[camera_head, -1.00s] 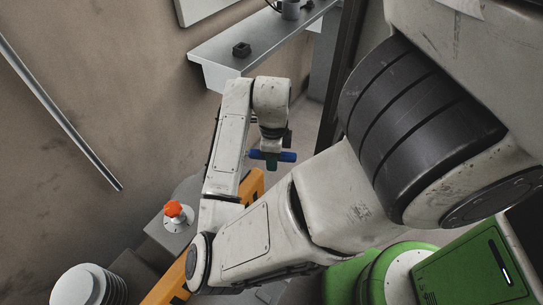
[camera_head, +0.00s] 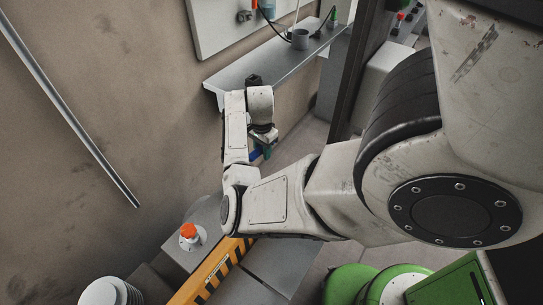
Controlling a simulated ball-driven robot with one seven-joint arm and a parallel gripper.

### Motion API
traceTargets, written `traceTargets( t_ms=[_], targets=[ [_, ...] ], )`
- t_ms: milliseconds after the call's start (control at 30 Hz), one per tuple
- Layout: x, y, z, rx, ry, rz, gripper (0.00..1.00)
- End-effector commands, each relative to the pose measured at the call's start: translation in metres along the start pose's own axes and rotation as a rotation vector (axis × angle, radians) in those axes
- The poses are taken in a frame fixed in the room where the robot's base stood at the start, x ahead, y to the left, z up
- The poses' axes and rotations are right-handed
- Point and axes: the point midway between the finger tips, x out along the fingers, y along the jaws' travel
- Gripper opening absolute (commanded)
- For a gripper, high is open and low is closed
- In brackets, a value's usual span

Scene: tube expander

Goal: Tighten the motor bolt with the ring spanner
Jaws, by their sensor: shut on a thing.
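My gripper (camera_head: 262,148) hangs at the end of my arm, near the middle of the picture, below the front edge of the wall shelf. It is shut on a small blue tool (camera_head: 255,154), seen at a slant and largely hidden by the gripper and wrist. A green-teal part (camera_head: 267,153) shows right beside the blue one. The tool's ring end cannot be made out, so I cannot confirm from its shape that it is the spanner. I cannot make out the motor bolt.
A red-orange knob (camera_head: 188,231) sits on a grey box at lower left. A yellow-black striped beam (camera_head: 213,272) lies under my arm. A dark post (camera_head: 350,75) stands right of the shelf.

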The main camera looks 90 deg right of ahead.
Motion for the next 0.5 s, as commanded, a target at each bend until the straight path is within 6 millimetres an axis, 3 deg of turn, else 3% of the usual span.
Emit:
traceTargets(
  t_ms=[200, 500],
  targets=[
    [0.0, -0.04, 0.005, -0.243, -0.001, 0.0, 0.0],
    [0.001, -0.073, 0.017, -0.468, 0.0, 0.002, 0.0]
  ],
)
